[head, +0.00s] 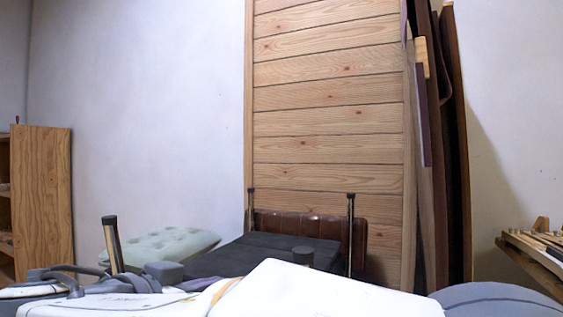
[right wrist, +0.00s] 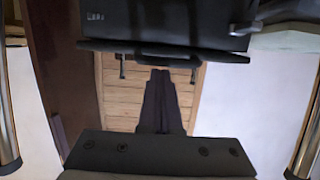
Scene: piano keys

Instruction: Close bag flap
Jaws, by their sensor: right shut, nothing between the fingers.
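A black bag (right wrist: 165,20) with a small light label fills the top of the right wrist view, which looks upside down. A long dark strip (right wrist: 160,50) runs along its edge; whether this is the flap I cannot tell. In the head view a dark flat surface (head: 275,252), likely the same bag, lies before the wooden panelling. My right gripper (right wrist: 161,74) is shut and empty. Its tips appear below the strip in that picture; contact is unclear. White and grey parts of my arms cover the bottom of the head view. I cannot make out my left gripper.
Upright metal posts with black ends, such as the left one (head: 112,245), stand around the dark surface. A brown leather panel (head: 315,228) is behind it, a pale green tufted cushion (head: 165,248) to its left. A wooden shelf (head: 40,200) stands far left.

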